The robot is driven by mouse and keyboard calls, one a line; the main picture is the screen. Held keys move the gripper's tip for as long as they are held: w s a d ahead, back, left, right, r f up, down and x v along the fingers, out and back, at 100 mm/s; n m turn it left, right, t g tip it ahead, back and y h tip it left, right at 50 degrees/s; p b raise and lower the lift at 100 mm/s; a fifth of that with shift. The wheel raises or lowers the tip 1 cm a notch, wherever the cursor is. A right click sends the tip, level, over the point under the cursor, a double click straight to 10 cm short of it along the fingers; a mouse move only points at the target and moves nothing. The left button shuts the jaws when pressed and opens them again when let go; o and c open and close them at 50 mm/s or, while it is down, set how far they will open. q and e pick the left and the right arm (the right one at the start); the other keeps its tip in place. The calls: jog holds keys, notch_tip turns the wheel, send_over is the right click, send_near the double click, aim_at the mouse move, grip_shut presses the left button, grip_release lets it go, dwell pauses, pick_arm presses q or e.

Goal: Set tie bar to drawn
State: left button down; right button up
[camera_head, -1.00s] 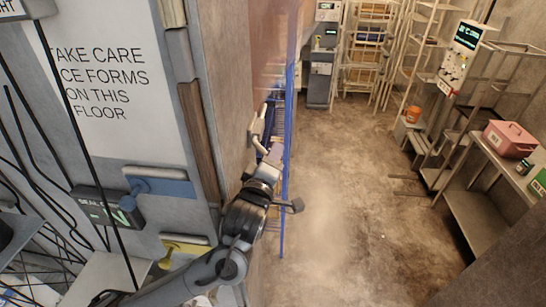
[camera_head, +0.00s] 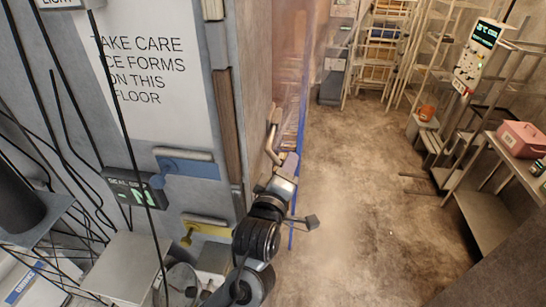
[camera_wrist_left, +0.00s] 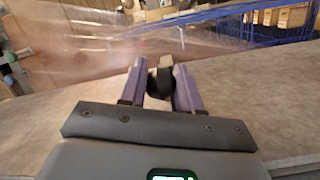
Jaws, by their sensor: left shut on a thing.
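A pale bar-like handle (camera_head: 271,146), which appears to be the tie bar, stands out from the wall edge beside the hanging translucent curtain (camera_head: 298,55). My left gripper (camera_head: 289,164) is at its lower end. In the left wrist view, the two purple fingers of my left gripper (camera_wrist_left: 161,80) are shut on a dark rounded part of the bar (camera_wrist_left: 161,84); a pale piece shows above it. The fingers and arm hide the bar's lower end in the head view. My right gripper is not in view.
The grey wall carries a blue lever (camera_head: 187,164), a yellow lever (camera_head: 207,228) and a seal display (camera_head: 133,187). A blue upright (camera_head: 292,232) runs along the curtain. The floor (camera_head: 365,190) to the right is clear. A bench with a pink box (camera_head: 521,139) and racks stand beyond.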

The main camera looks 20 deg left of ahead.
pick_arm(q)
jog(key=c, duration=0.8)
grip_release()
jog(key=shift+d, duration=0.1)
jog(key=shift+s+f, duration=0.1)
jog(key=shift+s, duration=0.5)
jog(key=s+b, duration=0.1)
jog(key=s, duration=0.8)
jog(key=shift+s, duration=0.35)
